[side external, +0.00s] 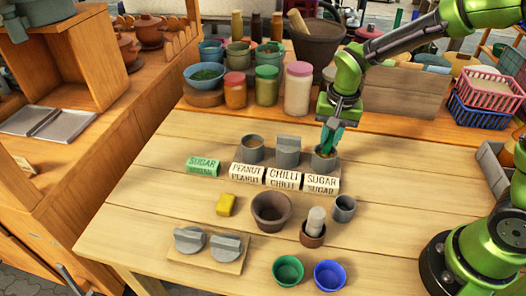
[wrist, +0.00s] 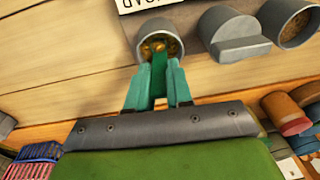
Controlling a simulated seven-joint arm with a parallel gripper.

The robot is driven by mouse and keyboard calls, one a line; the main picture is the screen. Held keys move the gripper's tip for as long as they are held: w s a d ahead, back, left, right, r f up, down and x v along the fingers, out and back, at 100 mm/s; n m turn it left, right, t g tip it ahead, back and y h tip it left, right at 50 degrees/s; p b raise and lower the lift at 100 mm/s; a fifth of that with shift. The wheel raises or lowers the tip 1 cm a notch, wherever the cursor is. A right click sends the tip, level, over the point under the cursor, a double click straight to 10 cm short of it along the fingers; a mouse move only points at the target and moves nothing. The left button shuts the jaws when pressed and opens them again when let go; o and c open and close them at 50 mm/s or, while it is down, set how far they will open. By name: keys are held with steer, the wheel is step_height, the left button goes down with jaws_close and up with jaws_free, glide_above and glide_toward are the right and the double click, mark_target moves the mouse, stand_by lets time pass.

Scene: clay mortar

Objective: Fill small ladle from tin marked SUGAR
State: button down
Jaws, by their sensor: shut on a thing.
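The grey tin behind the white SUGAR label (side external: 322,181) stands open at the right of the row. In the wrist view this tin (wrist: 160,37) shows golden-brown contents. My gripper (side external: 328,143) points down over it, its teal fingers (wrist: 160,80) at the rim. It is shut on a narrow dark green piece, seemingly the small ladle's handle (wrist: 160,92), which reaches down to the tin. The ladle's bowl cannot be made out, so I cannot tell whether it is filled.
A lidded CHILLI tin (side external: 287,158) stands close by, then an open PEANUT tin (side external: 252,155). In front are a clay mortar (side external: 271,212), a grey cup (side external: 344,208), a pestle (side external: 316,222) and two bowls. Jars crowd the back.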

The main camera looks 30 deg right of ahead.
steer(key=shift+r, duration=3.1)
